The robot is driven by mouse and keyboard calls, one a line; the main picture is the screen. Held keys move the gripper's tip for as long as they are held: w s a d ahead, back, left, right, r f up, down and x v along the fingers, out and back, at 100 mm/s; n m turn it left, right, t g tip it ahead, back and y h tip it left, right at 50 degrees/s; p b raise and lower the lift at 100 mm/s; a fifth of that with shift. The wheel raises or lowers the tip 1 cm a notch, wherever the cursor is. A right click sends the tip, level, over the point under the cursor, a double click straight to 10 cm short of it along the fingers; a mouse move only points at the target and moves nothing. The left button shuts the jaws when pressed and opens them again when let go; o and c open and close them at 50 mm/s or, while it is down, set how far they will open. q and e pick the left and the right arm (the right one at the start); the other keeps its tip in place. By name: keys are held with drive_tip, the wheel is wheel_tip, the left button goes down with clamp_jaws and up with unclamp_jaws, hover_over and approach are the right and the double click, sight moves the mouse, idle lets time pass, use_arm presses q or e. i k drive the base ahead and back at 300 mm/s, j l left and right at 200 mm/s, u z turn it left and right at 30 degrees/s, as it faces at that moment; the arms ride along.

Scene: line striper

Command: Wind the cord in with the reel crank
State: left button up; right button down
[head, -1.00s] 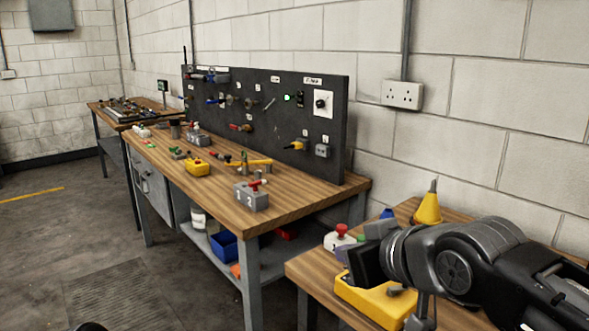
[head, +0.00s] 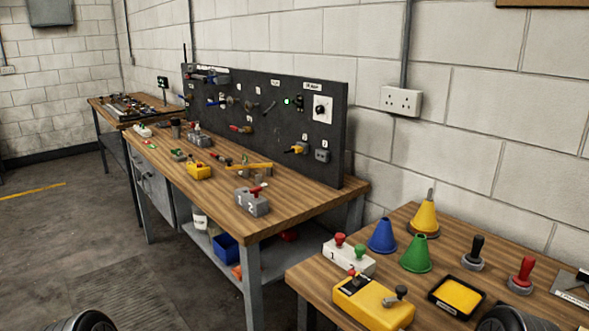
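A yellow box (head: 372,303) sits at the front of the right-hand bench. It has a small dark crank-like handle (head: 401,293) at its right end and a dark patch with a red part at its left end. I cannot tell for sure whether this is the reel, and I can make out no cord. Neither gripper shows in the head view; only dark rounded parts of my arms show at the bottom edge, at the left and at the right.
A longer bench (head: 285,213) with a dark pegboard (head: 250,140) stands beyond.

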sight(401, 291)
drive_tip(key=k+l+z, duration=0.35)
drive_tip(key=k+l, duration=0.15)
drive_tip(key=l, duration=0.2)
drive_tip(key=k+l+z, duration=0.15)
drive_tip(key=l, duration=0.25)
drive_tip(key=k+l+z, duration=0.15)
drive_tip(key=k+l, duration=0.15)
drive_tip(key=l, duration=0.1)
